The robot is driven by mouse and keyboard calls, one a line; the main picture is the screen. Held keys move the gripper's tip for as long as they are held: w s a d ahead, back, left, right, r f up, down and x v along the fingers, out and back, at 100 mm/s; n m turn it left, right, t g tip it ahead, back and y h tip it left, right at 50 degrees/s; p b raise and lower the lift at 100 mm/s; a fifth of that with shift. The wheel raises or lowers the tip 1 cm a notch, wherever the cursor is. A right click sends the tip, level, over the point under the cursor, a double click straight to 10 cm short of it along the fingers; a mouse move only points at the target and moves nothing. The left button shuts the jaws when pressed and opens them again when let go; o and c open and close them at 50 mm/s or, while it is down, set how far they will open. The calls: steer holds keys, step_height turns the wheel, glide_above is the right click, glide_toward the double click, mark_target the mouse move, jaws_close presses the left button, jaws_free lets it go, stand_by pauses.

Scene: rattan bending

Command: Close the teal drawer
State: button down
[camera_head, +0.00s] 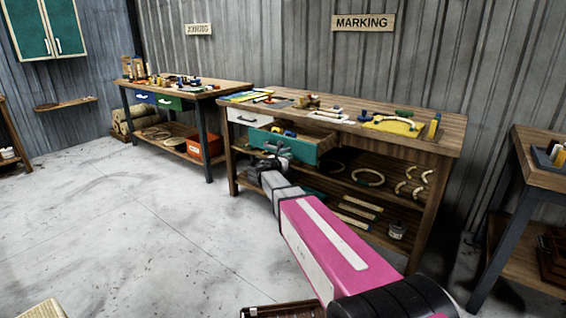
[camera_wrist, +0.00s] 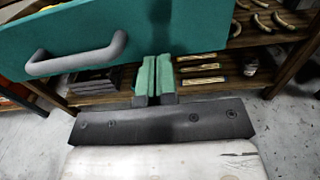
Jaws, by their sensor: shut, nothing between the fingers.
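The teal drawer (camera_head: 305,151) sticks out from the front of the marking bench, open, with small yellow and blue items inside. Its front panel (camera_wrist: 170,25) fills the upper left of the wrist view, with a grey bar handle (camera_wrist: 75,58) on it. My gripper (camera_wrist: 153,70) is shut and empty, its green-faced fingertips together. In the wrist view they overlap the panel's lower edge, just right of the handle's right end. Whether they touch the panel cannot be told. In the head view my gripper (camera_head: 270,163) is in front of the drawer, partly blending with the dark handle.
The bench top (camera_head: 440,126) holds tools and a yellow mat. A white drawer (camera_head: 247,117) beside the teal one looks shut. The lower shelves hold curved and straight rattan pieces. Another bench (camera_head: 218,88) stands left and a table (camera_head: 545,175) right. The floor at left is clear.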

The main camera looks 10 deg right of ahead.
mark_target(299, 151)
steer(key=x, duration=0.7)
steer(key=shift+w, duration=0.1)
steer(key=x, duration=2.6)
steer(key=shift+f, duration=0.2)
steer(key=shift+w+d+r, duration=0.1)
steer(key=shift+w+d, duration=0.1)
steer(key=shift+d, duration=0.05)
